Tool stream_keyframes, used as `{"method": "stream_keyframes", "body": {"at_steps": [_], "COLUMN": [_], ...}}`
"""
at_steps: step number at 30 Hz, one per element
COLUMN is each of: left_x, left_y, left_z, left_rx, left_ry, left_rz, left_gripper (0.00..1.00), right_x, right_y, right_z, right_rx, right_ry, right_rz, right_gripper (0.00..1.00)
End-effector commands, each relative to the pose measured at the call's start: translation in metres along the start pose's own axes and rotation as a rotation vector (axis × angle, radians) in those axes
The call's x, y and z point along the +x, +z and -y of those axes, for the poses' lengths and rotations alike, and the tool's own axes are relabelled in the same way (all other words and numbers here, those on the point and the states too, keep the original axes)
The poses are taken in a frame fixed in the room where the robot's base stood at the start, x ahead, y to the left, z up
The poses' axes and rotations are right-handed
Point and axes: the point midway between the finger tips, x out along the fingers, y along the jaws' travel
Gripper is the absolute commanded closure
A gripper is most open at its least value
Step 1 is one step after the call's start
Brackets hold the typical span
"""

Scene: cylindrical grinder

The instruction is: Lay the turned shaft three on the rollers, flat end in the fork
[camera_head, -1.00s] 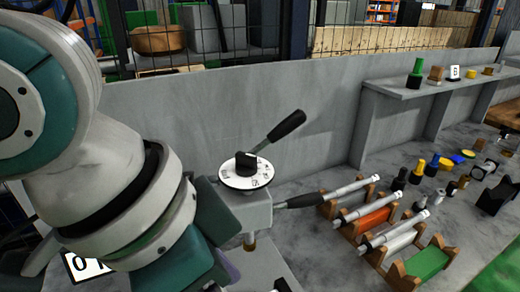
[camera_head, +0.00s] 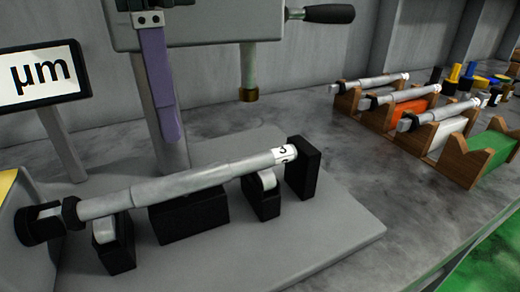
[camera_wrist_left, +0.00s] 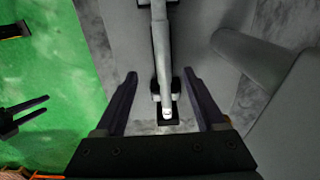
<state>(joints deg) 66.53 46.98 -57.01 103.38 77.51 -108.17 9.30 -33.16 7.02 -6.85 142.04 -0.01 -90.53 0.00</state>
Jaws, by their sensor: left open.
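The turned shaft three (camera_head: 190,183) lies lengthwise over the rollers (camera_head: 115,243), its white "3" label at the right end beside a black upright block (camera_head: 302,168). Its left end reaches the black fork (camera_head: 40,224); the end looks to be between the prongs, but the seat is partly hidden. My left gripper (camera_head: 166,132) is above and behind the shaft, apart from it, with one purple finger showing. In the left wrist view its jaws (camera_wrist_left: 160,74) are open and the shaft (camera_wrist_left: 160,50) shows beyond them. My right gripper (camera_wrist_left: 25,116) shows open at that view's left edge.
Wooden V-holders (camera_head: 478,170) at the right carry several other shafts (camera_head: 440,112); the green one is empty. A "µm" display (camera_head: 42,73) stands at the left. A machine head with a black-handled lever (camera_head: 320,14) hangs above. The plate's front right (camera_head: 330,235) is clear.

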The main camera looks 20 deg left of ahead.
Motion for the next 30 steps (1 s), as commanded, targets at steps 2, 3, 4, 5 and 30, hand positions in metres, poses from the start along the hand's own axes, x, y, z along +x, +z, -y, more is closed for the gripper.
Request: {"method": "stream_keyframes", "body": {"at_steps": [2,3,4,5,30], "left_x": [0.012,0.018,0.023,0.027,0.097], "left_y": [0.001,0.001,0.001,0.001,0.001], "left_z": [0.001,0.001,0.001,0.001,0.005], "left_rx": [-0.004,-0.003,-0.002,-0.002,0.001], "left_ry": [0.002,0.003,0.003,0.003,0.000], "left_rz": [0.003,0.004,0.005,0.003,0.000], "left_gripper": [0.28,0.28,0.28,0.28,0.29], "right_x": [0.006,0.007,0.008,0.009,0.026], "right_y": [0.002,0.002,0.002,0.003,0.009], "right_z": [0.001,0.001,0.001,0.001,0.002], "right_rx": [0.002,0.002,0.003,0.003,0.003], "right_ry": [-0.002,-0.002,-0.003,-0.003,-0.004], "right_rz": [-0.001,-0.001,-0.001,-0.001,0.000], "right_gripper": [0.37,0.37,0.37,0.37,0.37]}}
